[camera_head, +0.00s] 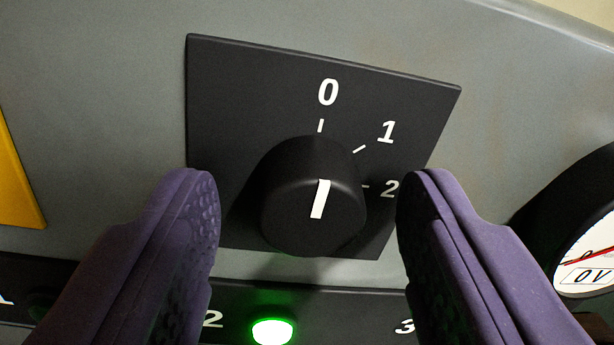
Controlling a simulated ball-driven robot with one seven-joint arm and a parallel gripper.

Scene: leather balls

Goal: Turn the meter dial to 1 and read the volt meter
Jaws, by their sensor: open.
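The meter dial (310,195) is a black round knob with a white pointer mark, on a black plate (235,90) marked 0, 1 and 2. Its white mark points up toward the 0. My gripper (310,200) has two purple fingers, one left and one right of the dial. The fingers are open, with a visible gap on both sides of the knob. The volt meter (590,240) is a round black-rimmed gauge at the right edge, partly cut off. Its red needle and a label that seems to read 0V show.
A grey panel (110,110) carries the plate. Below the dial is a dark strip with a lit green lamp (273,331) beside a 2, and a 3 further right. A yellow piece (15,180) is at the left edge.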

